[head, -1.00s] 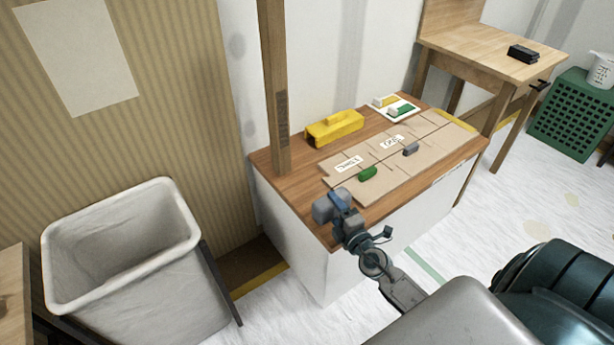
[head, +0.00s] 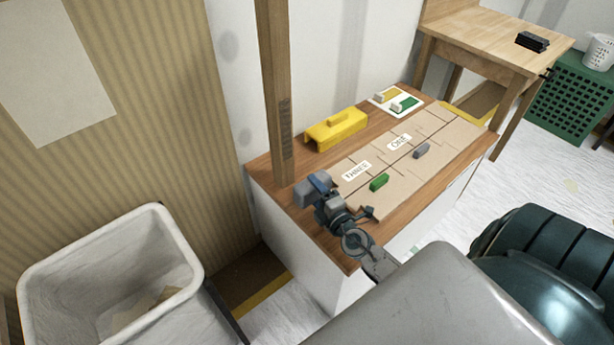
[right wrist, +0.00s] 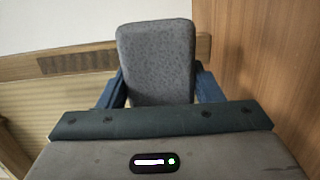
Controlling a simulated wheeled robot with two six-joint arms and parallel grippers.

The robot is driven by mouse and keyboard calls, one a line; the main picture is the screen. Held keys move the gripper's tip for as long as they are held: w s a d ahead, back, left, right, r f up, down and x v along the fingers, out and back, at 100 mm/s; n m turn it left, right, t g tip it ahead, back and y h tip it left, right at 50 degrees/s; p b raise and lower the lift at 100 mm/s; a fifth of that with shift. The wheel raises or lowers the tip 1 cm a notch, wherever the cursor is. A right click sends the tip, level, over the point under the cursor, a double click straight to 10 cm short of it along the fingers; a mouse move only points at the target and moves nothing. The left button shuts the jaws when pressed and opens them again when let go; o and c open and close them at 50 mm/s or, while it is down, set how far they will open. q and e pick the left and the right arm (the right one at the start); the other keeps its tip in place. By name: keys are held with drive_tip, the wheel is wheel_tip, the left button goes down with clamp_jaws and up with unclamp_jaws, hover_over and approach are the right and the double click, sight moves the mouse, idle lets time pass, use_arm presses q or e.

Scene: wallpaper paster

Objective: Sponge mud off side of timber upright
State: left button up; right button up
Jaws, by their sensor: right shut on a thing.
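The timber upright (head: 274,90) stands at the back left of the wooden-topped cabinet (head: 262,168). A dark, hatched mud patch (head: 286,128) is on its side, above the cabinet top. In the right wrist view the upright (right wrist: 203,46) lies across the picture behind the sponge, with the mud patch (right wrist: 75,61) to the left. My right gripper (head: 320,188) is shut on a grey sponge (right wrist: 156,62), in front of the upright near its base. Whether the sponge touches the upright cannot be told. My left gripper is not in view.
A yellow toolbox-like block (head: 336,130) stands right of the upright. Cardboard sheets (head: 440,130) carry a green block (head: 379,182) and a grey block (head: 421,151). A white tray (head: 385,104) lies behind. A lined bin (head: 110,270) stands at lower left.

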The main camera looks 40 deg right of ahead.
sight(289, 156)
drive_tip(key=shift+s+r, duration=0.2)
drive_tip(key=shift+f, duration=0.15)
drive_tip(key=shift+w, duration=0.25)
drive_tip(key=shift+w+a, duration=0.15)
drive_tip(key=shift+w, duration=1.35)
drive_tip(key=shift+w+a, duration=0.1)
drive_tip(key=shift+w, duration=1.4)
drive_tip(key=shift+w+a, duration=0.15)
drive_tip(key=shift+w, duration=1.1)
drive_tip(key=shift+r, duration=0.2)
idle(1.5)
drive_tip(key=shift+r+p, duration=1.6)
drive_tip(key=shift+r, duration=0.15)
